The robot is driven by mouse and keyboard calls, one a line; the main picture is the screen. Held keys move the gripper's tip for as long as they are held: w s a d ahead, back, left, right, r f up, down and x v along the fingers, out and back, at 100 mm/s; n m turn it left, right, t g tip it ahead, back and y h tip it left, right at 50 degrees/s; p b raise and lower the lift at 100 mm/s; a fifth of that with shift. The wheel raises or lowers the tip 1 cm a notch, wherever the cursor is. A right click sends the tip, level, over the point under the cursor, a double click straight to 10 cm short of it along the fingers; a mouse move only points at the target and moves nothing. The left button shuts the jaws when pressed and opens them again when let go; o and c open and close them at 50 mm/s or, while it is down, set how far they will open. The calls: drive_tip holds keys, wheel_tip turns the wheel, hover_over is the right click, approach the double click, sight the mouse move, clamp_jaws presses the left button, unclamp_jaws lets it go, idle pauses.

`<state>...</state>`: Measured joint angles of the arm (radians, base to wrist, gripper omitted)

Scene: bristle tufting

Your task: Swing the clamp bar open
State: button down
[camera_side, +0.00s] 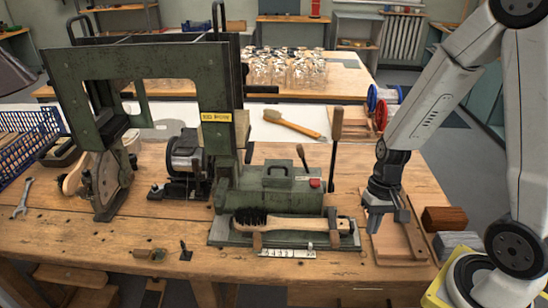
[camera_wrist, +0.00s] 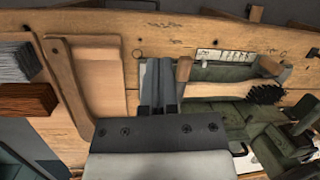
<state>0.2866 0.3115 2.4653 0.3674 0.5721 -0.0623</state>
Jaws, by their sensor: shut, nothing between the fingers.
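A brush (camera_side: 290,224) with a wooden handle and dark bristles lies along the front of a green machine base (camera_side: 228,238). The brush also shows in the wrist view (camera_wrist: 225,90). Two brown upright pieces stand at the brush, a left one (camera_side: 257,240) and a right one (camera_side: 334,236); I cannot tell which part is the clamp bar. A tall wood-handled lever (camera_side: 336,125) rises behind the brush's right end. My gripper (camera_side: 388,222) is shut and empty, pointing down to the right of the base, apart from the brush. Its fingers show in the wrist view (camera_wrist: 158,88).
A shallow wooden tray (camera_side: 418,262) lies right of the base, beneath my gripper. The tall green machine frame (camera_side: 214,90) blocks the left. A wrench (camera_side: 22,200) lies far left.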

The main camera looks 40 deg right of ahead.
sight(333, 225)
drive_tip(key=d+f+m+t+y, duration=0.1)
drive_tip(key=f+m+t+y, duration=0.1)
drive_tip(key=m, duration=0.4)
drive_tip(key=d+f+m+t+y, duration=0.2)
drive_tip(key=f+m+t+y, duration=0.1)
drive_tip(key=m, duration=0.3)
drive_tip(key=d+f+m+t+y, duration=0.2)
drive_tip(key=f+m+t+y, duration=0.1)
drive_tip(key=m, duration=0.3)
drive_tip(key=shift+s+f+t, duration=0.25)
drive_tip(key=shift+f+t, duration=0.05)
drive_tip(key=shift+f, duration=0.55)
drive_tip(key=shift+w+d+f+m+t+h, duration=0.1)
drive_tip(key=shift+d+f+m+t+h, duration=0.1)
drive_tip(key=shift+d+f+m+t, duration=0.35)
drive_tip(key=shift+d+f+m+t+h, duration=0.2)
drive_tip(key=shift+d+m+t, duration=0.15)
drive_tip(key=shift+m+t, duration=0.4)
drive_tip(key=shift+w+a, duration=0.1)
drive_tip(key=shift+x, duration=4.85)
drive_tip(key=shift+r, duration=0.25)
